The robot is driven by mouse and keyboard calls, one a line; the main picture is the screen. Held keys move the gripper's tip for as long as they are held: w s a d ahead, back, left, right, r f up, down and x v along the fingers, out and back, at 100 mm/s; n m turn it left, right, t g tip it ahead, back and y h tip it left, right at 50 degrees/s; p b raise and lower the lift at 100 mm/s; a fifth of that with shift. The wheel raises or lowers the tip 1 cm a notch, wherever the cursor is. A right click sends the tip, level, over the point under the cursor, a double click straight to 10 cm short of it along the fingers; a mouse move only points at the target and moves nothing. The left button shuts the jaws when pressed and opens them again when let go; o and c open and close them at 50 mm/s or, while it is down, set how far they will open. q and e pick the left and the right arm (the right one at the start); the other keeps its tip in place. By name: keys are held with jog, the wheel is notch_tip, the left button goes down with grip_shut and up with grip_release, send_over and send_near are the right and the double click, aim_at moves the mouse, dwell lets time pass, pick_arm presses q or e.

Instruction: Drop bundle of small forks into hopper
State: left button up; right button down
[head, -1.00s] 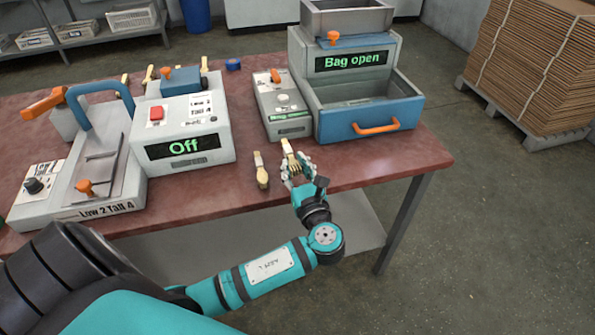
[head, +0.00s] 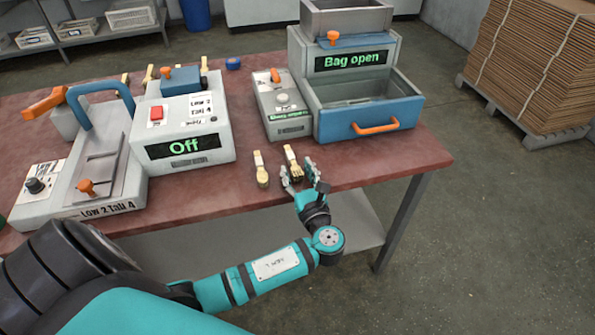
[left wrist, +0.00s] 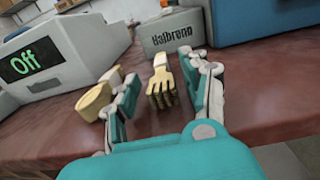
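A bundle of small wooden forks (head: 291,157) lies on the red table, tines toward me. My left gripper (head: 298,170) is open at its near end. In the left wrist view the fork bundle (left wrist: 160,84) shows between the spread fingers, with gaps on both sides. A second wooden bundle (head: 261,168) with rounded ends lies just left of it. The grey hopper (head: 345,20) tops the machine reading "Bag open" at the table's back right; its inside is mostly hidden. My right gripper is not in view.
A small grey control box (head: 283,110) stands behind the bundles. The machine's blue drawer (head: 340,128) is open at the right. A grey machine reading "Off" (head: 185,142) stands left. More wooden bundles show behind it. The table's front right is clear.

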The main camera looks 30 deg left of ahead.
pick_arm(q)
jog(key=shift+f+b, duration=0.1)
jog(key=shift+b, duration=0.2)
jog(key=shift+f+b, duration=0.15)
jog(key=shift+b, duration=0.35)
jog(key=v, duration=1.7)
jog(key=shift+d+r, duration=0.2)
jog(key=shift+r, duration=0.1)
